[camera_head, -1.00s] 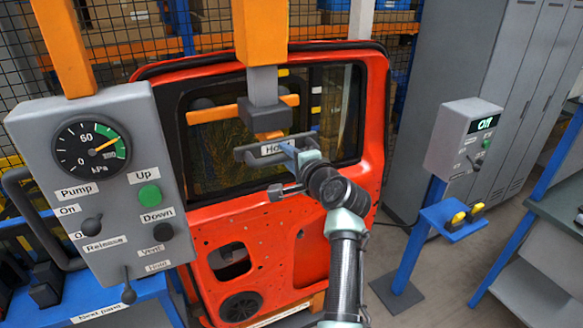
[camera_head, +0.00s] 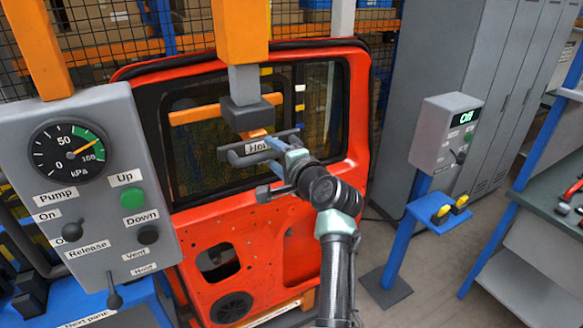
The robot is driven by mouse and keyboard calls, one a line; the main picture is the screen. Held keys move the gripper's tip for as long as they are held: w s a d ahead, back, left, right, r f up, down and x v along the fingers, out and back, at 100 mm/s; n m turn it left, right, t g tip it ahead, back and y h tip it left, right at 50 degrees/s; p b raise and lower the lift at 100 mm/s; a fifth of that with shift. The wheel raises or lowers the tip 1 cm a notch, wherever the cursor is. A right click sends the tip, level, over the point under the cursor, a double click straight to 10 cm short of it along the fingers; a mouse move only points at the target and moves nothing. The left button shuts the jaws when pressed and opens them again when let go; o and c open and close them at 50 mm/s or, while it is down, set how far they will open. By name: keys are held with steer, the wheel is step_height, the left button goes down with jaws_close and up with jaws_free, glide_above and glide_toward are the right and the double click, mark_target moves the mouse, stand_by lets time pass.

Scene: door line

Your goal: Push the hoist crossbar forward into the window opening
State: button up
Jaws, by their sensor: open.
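The orange hoist crossbar (camera_head: 197,114) hangs on a grey column under an orange post, across the upper window opening (camera_head: 205,170) of the red door panel (camera_head: 190,235). I cannot tell whether it is in front of the opening or inside it. A grey handle bar (camera_head: 236,156) with a partly hidden label, "Ho…", sits below the crossbar. My gripper (camera_head: 272,144) is open at the right part of this handle, with its blue fingers at the label. Whether the fingers touch the handle is unclear. My wrist and arm hide part of the window's lower right.
A grey control box (camera_head: 105,190) with a gauge, levers and buttons stands close on the left. At right are a box reading "Off" (camera_head: 447,140) on a blue post (camera_head: 396,245), grey lockers (camera_head: 480,70) and a workbench (camera_head: 540,215). Floor shows between post and bench.

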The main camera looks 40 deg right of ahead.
steer(key=b+v, duration=0.3)
steer(key=v, duration=0.8)
steer(key=shift+s, duration=0.2)
steer(key=shift+a, duration=0.1)
